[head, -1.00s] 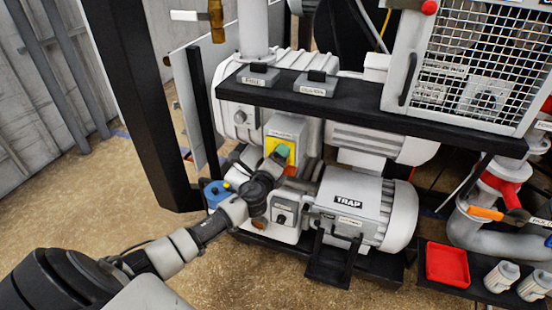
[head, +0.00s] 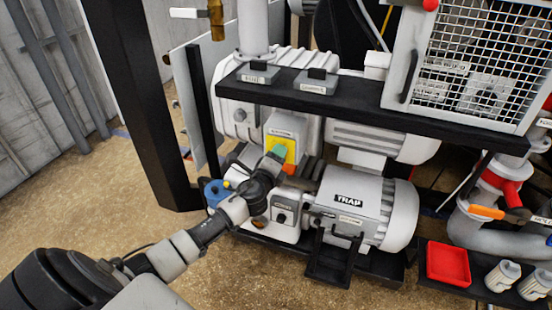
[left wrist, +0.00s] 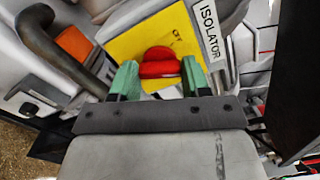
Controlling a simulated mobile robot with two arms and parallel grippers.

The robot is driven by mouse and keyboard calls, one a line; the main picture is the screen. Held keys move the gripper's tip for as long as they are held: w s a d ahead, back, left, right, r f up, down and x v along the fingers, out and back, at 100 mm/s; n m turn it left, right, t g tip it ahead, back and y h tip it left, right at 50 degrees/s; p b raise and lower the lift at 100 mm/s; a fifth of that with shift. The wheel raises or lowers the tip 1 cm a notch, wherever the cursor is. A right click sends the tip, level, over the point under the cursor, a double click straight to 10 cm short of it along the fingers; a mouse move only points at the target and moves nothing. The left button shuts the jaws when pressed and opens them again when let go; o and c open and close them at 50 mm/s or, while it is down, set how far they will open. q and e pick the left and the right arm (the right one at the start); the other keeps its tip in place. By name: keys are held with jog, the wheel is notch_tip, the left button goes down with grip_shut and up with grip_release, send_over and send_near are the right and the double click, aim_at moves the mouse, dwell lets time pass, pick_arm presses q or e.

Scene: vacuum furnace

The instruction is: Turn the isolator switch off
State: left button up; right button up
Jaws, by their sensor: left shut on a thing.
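The isolator switch is a red knob (left wrist: 158,62) on a yellow plate (left wrist: 122,45), with an ISOLATOR label (left wrist: 209,28) beside it in the left wrist view. A small dark marking on the plate is hard to read. My left gripper (left wrist: 160,77) has its green fingertips on either side of the knob and is shut on it. In the head view my left gripper (head: 278,151) reaches the yellow plate (head: 290,147) on the grey box, and its fingers hide the knob there. My right gripper is in neither view.
A black shelf bar (head: 345,100) with two small labelled boxes runs above the switch. A TRAP-labelled motor unit (head: 350,198) stands at the lower right, and a small box with a dark knob (head: 284,213) sits below the gripper. A black post (head: 150,110) stands left.

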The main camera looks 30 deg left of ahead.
pick_arm(q)
jog(key=n+b, duration=0.1)
jog(key=n, duration=0.9)
jog(key=shift+n, duration=0.4)
jog(key=shift+f, duration=0.1)
jog(key=o, duration=0.9)
jog(key=shift+s, duration=0.1)
